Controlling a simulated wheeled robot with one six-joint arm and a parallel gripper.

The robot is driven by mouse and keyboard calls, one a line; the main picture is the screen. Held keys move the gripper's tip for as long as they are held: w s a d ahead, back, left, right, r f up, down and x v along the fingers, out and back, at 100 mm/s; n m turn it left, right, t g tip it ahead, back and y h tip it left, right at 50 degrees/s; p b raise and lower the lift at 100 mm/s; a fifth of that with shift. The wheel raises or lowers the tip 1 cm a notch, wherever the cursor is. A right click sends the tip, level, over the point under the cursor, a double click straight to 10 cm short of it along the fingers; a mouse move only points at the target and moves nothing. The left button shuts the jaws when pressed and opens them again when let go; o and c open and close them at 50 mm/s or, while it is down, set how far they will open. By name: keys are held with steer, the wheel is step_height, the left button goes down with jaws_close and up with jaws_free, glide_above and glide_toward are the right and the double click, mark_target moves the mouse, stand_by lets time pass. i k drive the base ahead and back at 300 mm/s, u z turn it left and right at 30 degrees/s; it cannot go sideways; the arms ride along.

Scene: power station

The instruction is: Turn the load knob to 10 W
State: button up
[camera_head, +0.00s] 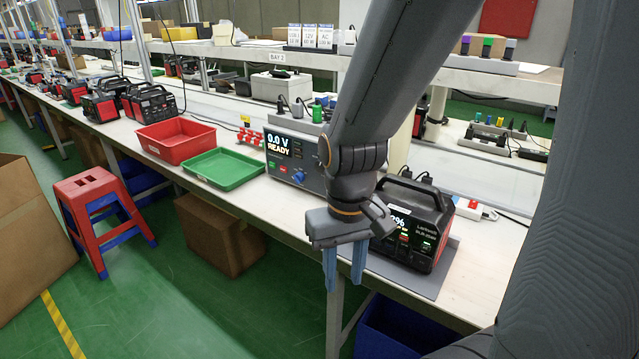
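The load tester (305,185) is a grey-blue box on the bench, with a lit display (277,145) reading "0.0 V READY". A red and a green button sit below the display. My gripper (345,284) points down in front of the bench edge, lower than and to the right of the tester. Its two blue fingers are apart with nothing between them. My arm hides the tester's right side.
A black power station (431,228) stands on a grey mat (440,275) right behind my gripper. A green tray (222,168) and a red bin (176,142) lie left of the tester. A cardboard box (217,235) and red-blue stool (95,215) stand on the floor.

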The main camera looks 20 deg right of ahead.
mark_target(318, 166)
steer(key=k, duration=0.7)
steer(key=u, duration=1.1)
steer(key=i, duration=1.05)
steer(key=z, duration=1.7)
